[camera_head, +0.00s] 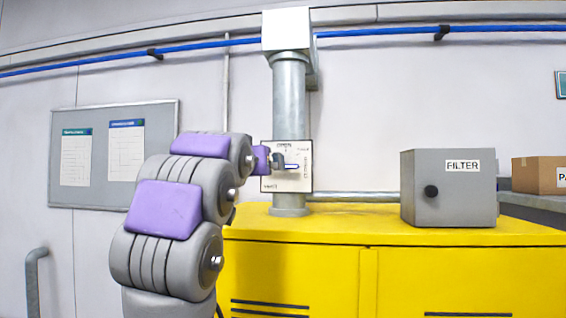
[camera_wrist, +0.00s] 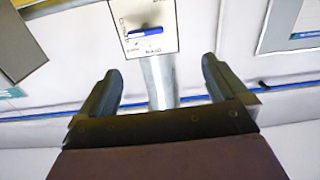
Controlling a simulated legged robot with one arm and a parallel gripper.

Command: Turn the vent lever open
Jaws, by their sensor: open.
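The vent lever (camera_head: 291,166) is a blue handle on a white label plate (camera_head: 305,183) fixed to the vertical grey duct pipe (camera_head: 289,100). It lies roughly horizontal, pointing right toward sideways lettering on the plate's right edge. The wrist view, turned over, shows the blue lever (camera_wrist: 146,32) on the plate (camera_wrist: 168,10), near its left edge lettering. The lettering is too small to read surely. My gripper (camera_wrist: 161,66) is open and empty, its two dark fingers apart, with the lever beyond the fingertips and not between them. In the head view my gripper (camera_head: 277,160) overlaps the plate's left part.
A yellow cabinet (camera_head: 400,228) stands below the pipe. A grey FILTER box (camera_head: 448,190) with a black knob sits on it to the right. A cardboard box (camera_head: 540,175) is at the far right. A notice board (camera_head: 114,198) and blue wall pipe (camera_head: 380,32) are behind.

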